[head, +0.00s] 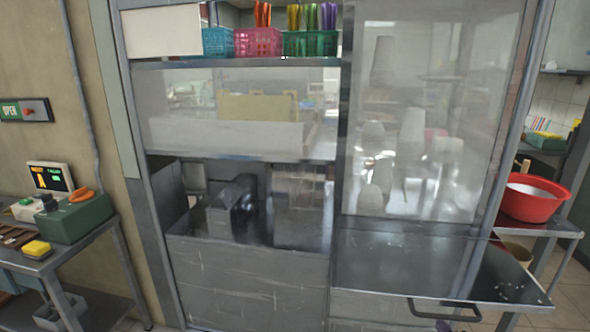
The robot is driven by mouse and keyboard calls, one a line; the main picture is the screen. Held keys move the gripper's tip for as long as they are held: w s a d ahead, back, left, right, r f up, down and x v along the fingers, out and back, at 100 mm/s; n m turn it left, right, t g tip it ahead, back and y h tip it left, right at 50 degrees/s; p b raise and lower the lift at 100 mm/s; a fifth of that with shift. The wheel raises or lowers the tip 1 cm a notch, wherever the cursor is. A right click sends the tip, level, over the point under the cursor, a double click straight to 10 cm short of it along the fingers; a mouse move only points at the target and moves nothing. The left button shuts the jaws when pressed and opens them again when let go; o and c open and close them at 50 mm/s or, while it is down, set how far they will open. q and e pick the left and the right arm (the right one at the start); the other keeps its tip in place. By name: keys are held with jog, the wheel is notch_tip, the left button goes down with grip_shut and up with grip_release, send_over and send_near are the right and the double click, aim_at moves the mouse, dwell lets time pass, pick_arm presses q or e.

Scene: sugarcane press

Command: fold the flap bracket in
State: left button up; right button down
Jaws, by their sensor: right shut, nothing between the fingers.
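The metal flap (425,266) stands out level at the front right of the press cabinet. A dark U-shaped bar (445,317), which looks like the flap bracket, sticks out below the flap's front edge. A small dark tip at the bottom edge, just under the bar, seems to be my right gripper (443,326). It is shut and empty; most of it is cut off by the frame. I cannot tell whether it touches the bar. My left gripper is not in view.
The steel cabinet (245,285) holds dark machinery in its lower left opening. Baskets (258,42) stand on its top shelf. A red basin (532,198) is on a side table at right. A green box (75,220) sits on the left table. The flap's top is mostly clear.

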jog(key=s+a+f+m+g+y+p, duration=0.1)
jog(key=s+a+f+g+p, duration=0.15)
jog(key=s+a+f, duration=0.55)
jog(key=s+a+f+m+g+y+p, duration=0.1)
jog(key=s+a+f+m+y+p, duration=0.15)
jog(key=s+a, duration=0.7)
jog(key=s+a+r+m+g+p, duration=0.4)
jog(key=s+a+r+m+p, duration=0.15)
jog(key=s+a, duration=0.75)
jog(key=s+d+r+m+g+h+p, duration=0.1)
jog(key=s+d+r+m+g, duration=0.15)
jog(key=s+r, duration=0.45)
jog(key=s+d+r+m+g+h+p, duration=0.1)
jog(key=s+d+r+m+g+p, duration=0.25)
jog(key=r, duration=0.55)
pick_arm(q)
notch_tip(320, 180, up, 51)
jog(key=p, duration=3.4)
jog(key=shift+p, duration=0.4)
pick_arm(e)
notch_tip(320, 180, up, 36)
jog(key=s+t, duration=0.1)
jog(key=shift+s+r+n, duration=0.15)
jog(key=shift+s+n, duration=0.1)
jog(key=shift+n, duration=0.15)
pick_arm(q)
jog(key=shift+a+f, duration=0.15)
pick_arm(e)
jog(key=shift+a, duration=0.1)
